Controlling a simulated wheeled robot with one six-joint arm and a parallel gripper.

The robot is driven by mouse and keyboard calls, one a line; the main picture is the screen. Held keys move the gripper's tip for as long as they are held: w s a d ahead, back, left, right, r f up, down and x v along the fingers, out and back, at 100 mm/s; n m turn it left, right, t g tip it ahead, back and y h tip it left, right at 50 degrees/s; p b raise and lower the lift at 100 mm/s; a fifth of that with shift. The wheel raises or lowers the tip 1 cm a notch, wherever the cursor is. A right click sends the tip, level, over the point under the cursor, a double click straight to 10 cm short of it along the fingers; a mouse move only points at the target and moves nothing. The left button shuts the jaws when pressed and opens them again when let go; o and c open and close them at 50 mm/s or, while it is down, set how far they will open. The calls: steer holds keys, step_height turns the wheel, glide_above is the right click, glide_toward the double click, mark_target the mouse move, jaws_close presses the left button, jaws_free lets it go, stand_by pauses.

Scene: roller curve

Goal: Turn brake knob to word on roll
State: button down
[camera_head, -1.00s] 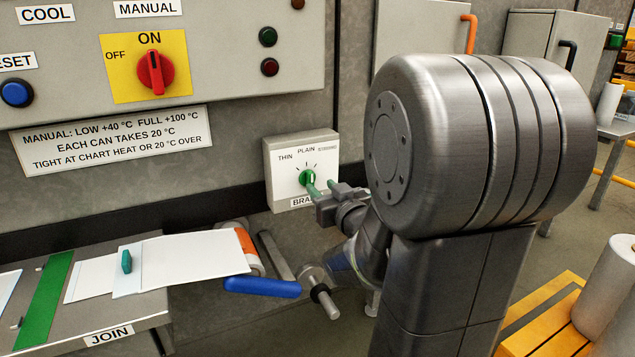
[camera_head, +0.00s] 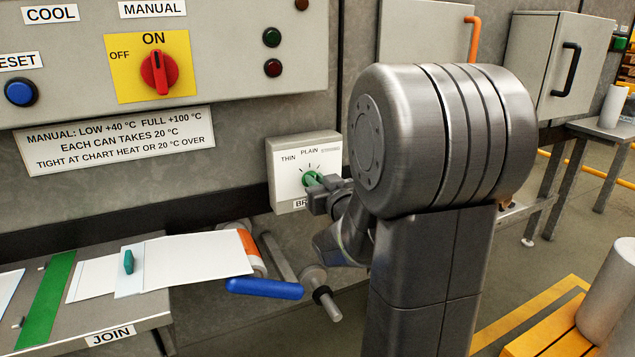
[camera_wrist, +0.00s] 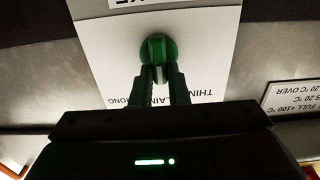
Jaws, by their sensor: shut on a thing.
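The brake knob (camera_head: 310,178) is green and sits on a white plate (camera_head: 290,160) on the wall box. The plate reads THIN at left, PLAIN at top and a third word at right that is blurred here. In the wrist view the green knob (camera_wrist: 156,46) is upside down, with a pale mark between my fingers on the side of the words.
A control panel (camera_head: 230,60) with a red switch (camera_head: 159,73) is on the wall at upper left. A blue handle (camera_head: 264,288) and a metal spindle stick out below the brake box. The JOIN table (camera_head: 140,310) is at lower left.

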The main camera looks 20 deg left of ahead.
steer(key=shift+m, duration=0.3)
steer(key=m, duration=0.4)
steer(key=shift+w+d, duration=0.15)
steer(key=shift+w, duration=0.05)
steer(key=shift+w+d+f+m+p, duration=0.1)
steer(key=shift+m+p, duration=0.1)
steer(key=shift+m, duration=0.6)
steer(key=shift+f+m+p, duration=0.1)
steer(key=shift+m+p, duration=0.05)
steer(key=shift+m, duration=0.95)
steer(key=c, duration=1.4)
jaws_free()
